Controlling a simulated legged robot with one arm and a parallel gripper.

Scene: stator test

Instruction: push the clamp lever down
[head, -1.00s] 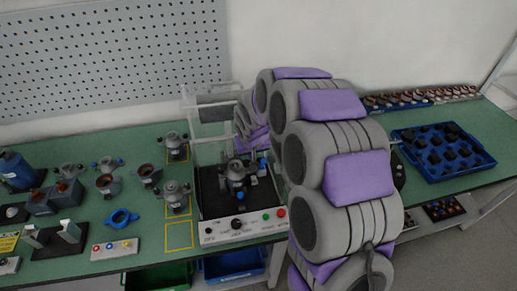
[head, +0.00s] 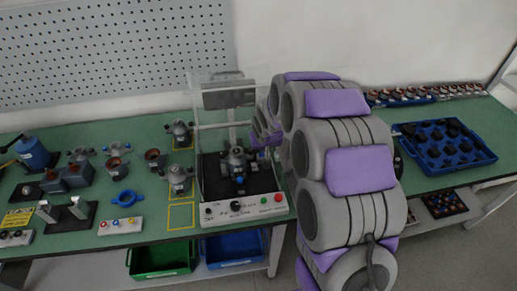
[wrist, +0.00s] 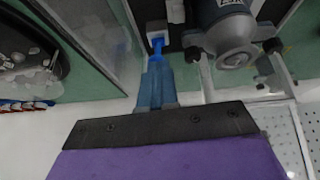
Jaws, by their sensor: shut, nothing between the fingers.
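The test fixture (head: 246,208) is a white box with knobs and buttons on its front and a clear-walled frame above. A grey stator housing (head: 237,160) stands on its black bed; it shows large in the wrist view (wrist: 228,38). My gripper (wrist: 156,68) is shut and empty in the wrist view, its blue-grey fingers beside the housing. A bright blue piece (wrist: 157,42) shows at their tips; I cannot tell whether it is the clamp lever or touches them. In the head view my arm hides the gripper and the fixture's right side, and no lever stands out.
A blue tray of dark parts (head: 486,157) lies to the right. Green (head: 163,258) and blue bins (head: 235,248) sit below. A pegboard (head: 110,55) stands behind.

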